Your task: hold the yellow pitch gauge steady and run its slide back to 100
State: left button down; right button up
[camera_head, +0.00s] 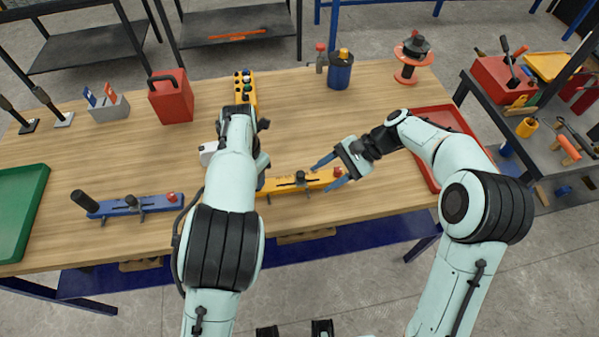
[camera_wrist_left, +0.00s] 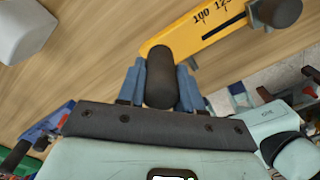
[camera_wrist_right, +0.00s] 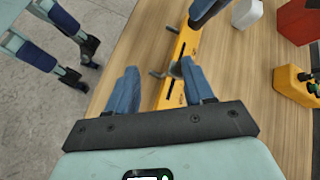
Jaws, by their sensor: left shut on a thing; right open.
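The slide's black knob (camera_head: 300,176) stands near mid-gauge; in the left wrist view the knob (camera_wrist_left: 279,12) is right of the 100 mark, past a partly hidden mark starting 12. My right gripper (camera_head: 328,173) is open around the gauge's right end. In the right wrist view the gauge (camera_wrist_right: 184,45) runs up between its fingers.
A blue gauge (camera_head: 140,205) lies to the left and a green tray (camera_head: 22,205) at the far left. A red tray (camera_head: 445,118) lies right, beneath my right arm. A white block (camera_head: 208,151) and a yellow button box (camera_head: 245,90) stand behind my left gripper.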

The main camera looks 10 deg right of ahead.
aim_at(303, 173)
jog(key=w+d+m+t+y, duration=0.1)
jog(key=d+m+t+y, duration=0.25)
jog(key=m, duration=0.65)
jog(key=shift+t+h, duration=0.25)
jog(key=shift+t, duration=0.1)
jog(key=x, duration=1.1)
jog(key=shift+w+d, duration=0.1)
jog(key=shift+w, duration=0.25)
jog(key=shift+c, duration=0.3)
